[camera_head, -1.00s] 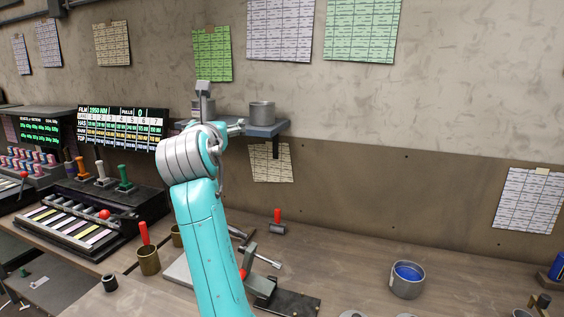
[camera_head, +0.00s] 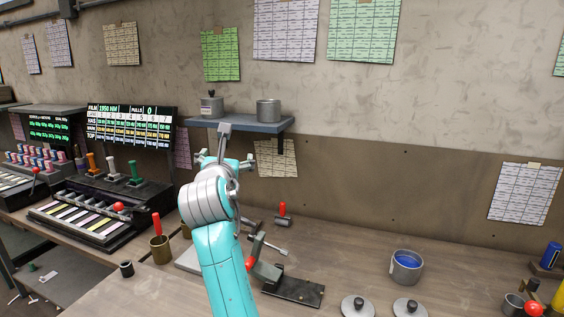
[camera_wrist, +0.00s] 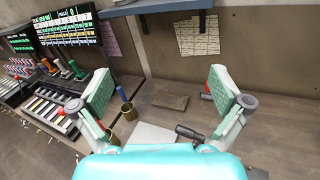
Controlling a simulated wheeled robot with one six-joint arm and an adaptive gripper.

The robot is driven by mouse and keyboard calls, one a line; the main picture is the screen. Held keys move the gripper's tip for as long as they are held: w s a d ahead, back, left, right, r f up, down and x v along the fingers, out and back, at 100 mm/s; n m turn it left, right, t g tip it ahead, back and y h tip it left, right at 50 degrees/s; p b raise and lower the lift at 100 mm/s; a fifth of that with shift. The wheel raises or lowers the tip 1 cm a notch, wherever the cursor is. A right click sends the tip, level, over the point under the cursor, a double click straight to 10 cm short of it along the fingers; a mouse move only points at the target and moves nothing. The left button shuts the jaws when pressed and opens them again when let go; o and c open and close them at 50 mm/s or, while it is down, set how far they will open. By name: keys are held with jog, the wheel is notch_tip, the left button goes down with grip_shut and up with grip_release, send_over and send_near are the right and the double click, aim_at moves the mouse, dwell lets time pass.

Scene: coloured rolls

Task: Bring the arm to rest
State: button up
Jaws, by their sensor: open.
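My gripper (camera_wrist: 155,100) is open and empty in the wrist view, its two green-padded fingers spread wide above the bench. In the head view my teal arm rises from the bottom middle, and the gripper end is mostly hidden behind the wrist, below the wall shelf (camera_head: 262,127). No object is between the fingers. The wooden bench (camera_head: 345,260) lies below and beyond the arm.
A lever press (camera_head: 268,270), a brass cup (camera_head: 160,250) and a pot of blue (camera_head: 406,267) stand on the bench. A console (camera_head: 90,210) is at left.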

jog(key=s+d+f+m, duration=0.2)
jog(key=d+f, duration=0.1)
jog(key=f, duration=0.6)
jog(key=s+d+f+m, duration=0.2)
jog(key=d+f, duration=0.1)
jog(key=f, duration=0.6)
jog(key=s+d+f+m, duration=0.2)
jog(key=d+f, duration=0.2)
jog(key=f, duration=0.5)
jog(key=s+d+f+m+g+y, duration=0.1)
jog(key=s+d+f+m, duration=0.35)
jog(key=s+f, duration=0.35)
jog(key=s+d+f+m+g, duration=0.1)
jog(key=s+d+f+m, duration=0.3)
jog(key=s+d+f, duration=0.35)
jog(key=s+d+f+m, duration=0.3)
jog(key=s+m, duration=0.1)
jog(key=s, duration=0.7)
jog(key=s+d+f+m, duration=0.2)
jog(key=s+f+m, duration=0.15)
jog(key=s, duration=0.65)
jog(key=s+d+r+m+h, duration=0.1)
jog(key=s+r+m, duration=0.3)
jog(key=s, duration=0.6)
jog(key=s+d+r+m+g+h, duration=0.1)
jog(key=s+d+r+m, duration=0.2)
jog(key=s+m, duration=0.6)
jog(key=shift+s+d+r, duration=0.35)
jog(key=shift+s+r, duration=0.2)
jog(key=shift+s, duration=0.55)
